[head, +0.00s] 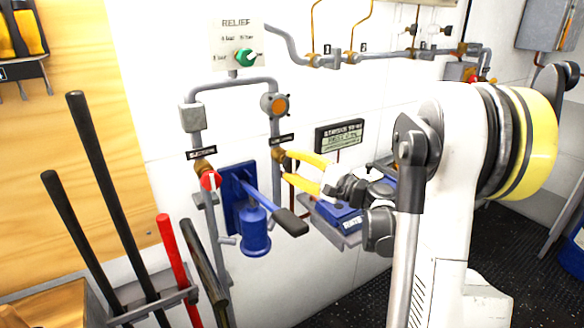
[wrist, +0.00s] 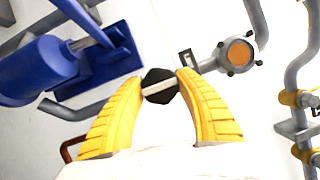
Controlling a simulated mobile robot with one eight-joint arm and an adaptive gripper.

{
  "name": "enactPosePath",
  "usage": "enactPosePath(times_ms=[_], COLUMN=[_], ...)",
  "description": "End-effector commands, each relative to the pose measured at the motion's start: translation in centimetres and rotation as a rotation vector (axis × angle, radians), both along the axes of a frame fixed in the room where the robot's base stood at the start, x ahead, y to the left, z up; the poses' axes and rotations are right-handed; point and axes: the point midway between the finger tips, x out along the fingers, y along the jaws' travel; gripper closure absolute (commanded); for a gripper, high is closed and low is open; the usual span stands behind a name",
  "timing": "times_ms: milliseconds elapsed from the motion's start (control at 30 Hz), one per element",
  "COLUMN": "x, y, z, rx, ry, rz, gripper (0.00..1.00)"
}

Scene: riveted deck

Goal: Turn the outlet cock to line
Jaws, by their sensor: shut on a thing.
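The outlet cock appears as a black knob with a pale bar across its face (wrist: 159,86) in the wrist view. The bar lies nearly level there, its right end slightly higher. The yellow fingers of my gripper (wrist: 160,84) are shut on the knob, one on each side. In the head view my gripper (head: 288,166) reaches from the right to the brass valve body (head: 279,156) on the right-hand pipe, under a small black label (head: 282,140). The label is too small to read surely.
A red-handled cock (head: 210,180) sits on the left pipe. A blue hand pump (head: 255,230) with a dark-gripped lever (head: 290,222) is close below my gripper. A round orange-faced fitting (head: 274,105) is above. A blue box (head: 340,214) on a shelf is below right.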

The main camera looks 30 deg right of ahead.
Motion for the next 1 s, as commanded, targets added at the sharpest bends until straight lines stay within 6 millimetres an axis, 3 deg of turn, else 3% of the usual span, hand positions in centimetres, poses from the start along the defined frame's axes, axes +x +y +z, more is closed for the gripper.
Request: enactPosePath(times_ms=[500, 533, 600, 1000], x=[0.04, 0.04, 0.04, -0.81], y=[0.03, 0.03, 0.03, -0.48], z=[0.06, 0.06, 0.05, -0.05], rx=[0.017, 0.017, 0.017, 0.017], ry=[0.000, 0.000, 0.000, 0.000], rz=[0.001, 0.001, 0.001, -0.002], gripper=[0.89, 0.50, 0.36, 0.36])
